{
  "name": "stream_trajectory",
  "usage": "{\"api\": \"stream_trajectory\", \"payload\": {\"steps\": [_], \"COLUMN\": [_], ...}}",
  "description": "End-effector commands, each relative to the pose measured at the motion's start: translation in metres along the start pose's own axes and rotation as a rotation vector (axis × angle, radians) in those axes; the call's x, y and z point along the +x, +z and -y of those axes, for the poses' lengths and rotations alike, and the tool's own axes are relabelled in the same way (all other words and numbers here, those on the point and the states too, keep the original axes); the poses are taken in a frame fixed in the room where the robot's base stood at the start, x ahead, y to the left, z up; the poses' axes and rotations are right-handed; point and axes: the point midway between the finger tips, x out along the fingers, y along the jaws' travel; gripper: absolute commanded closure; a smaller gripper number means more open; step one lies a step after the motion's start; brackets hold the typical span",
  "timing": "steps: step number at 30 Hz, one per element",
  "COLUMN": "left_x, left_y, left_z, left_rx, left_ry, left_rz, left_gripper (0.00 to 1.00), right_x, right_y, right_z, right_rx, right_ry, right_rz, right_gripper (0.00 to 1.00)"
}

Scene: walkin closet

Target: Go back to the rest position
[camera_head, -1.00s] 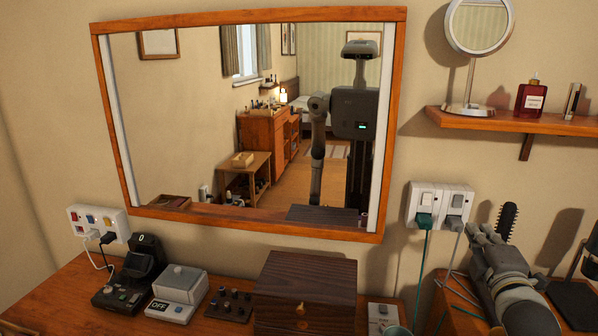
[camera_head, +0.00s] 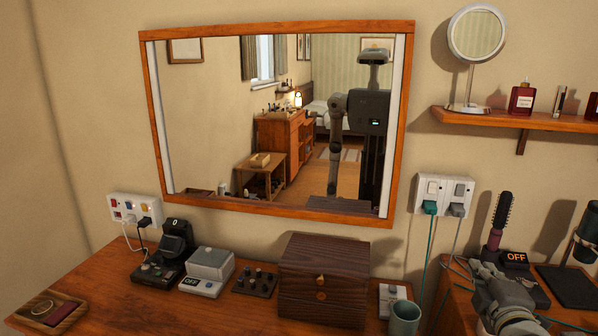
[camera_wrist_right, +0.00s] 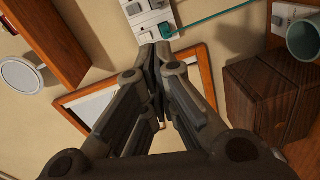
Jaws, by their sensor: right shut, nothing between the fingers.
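My right gripper (camera_head: 480,268) is at the lower right of the head view, above the right-hand wooden surface and in front of a hair brush. In the right wrist view its fingers (camera_wrist_right: 156,52) are together with nothing between them. Their tips overlap the lower edge of the wall socket in that view. My left gripper is not in view. The mirror (camera_head: 275,120) reflects part of me, with one arm hanging down.
A wall socket (camera_head: 443,193) with cords hangs beside my gripper. A round mirror (camera_head: 476,34) stands on the shelf (camera_head: 515,119).

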Motion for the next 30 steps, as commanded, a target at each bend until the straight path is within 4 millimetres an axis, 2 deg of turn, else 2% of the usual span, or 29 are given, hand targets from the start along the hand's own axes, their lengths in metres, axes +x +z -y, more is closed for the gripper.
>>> {"api": "stream_trajectory", "payload": {"steps": [8,11,14,15,18,24,30], "left_x": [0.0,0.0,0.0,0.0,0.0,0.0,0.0], "left_y": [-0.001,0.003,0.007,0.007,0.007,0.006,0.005], "left_z": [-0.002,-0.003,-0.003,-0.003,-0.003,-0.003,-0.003], "left_rx": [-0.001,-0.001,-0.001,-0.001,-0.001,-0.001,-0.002], "left_ry": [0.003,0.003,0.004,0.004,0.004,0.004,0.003], "left_rz": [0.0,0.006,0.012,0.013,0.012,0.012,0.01], "left_gripper": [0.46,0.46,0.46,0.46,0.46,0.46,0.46], "right_x": [-0.04,-0.068,-0.112,-0.134,-0.185,-0.272,-0.343], "right_y": [-0.012,-0.017,-0.024,-0.027,-0.033,-0.042,-0.048], "right_z": [0.091,0.136,0.189,0.21,0.25,0.296,0.32], "right_rx": [0.208,0.319,0.463,0.523,0.657,0.844,0.971], "right_ry": [-0.23,-0.351,-0.507,-0.575,-0.714,-0.913,-1.045], "right_rz": [0.043,0.085,0.164,0.206,0.315,0.528,0.732], "right_gripper": [1.0,1.0,1.0,1.0,1.0,1.0,1.0]}}
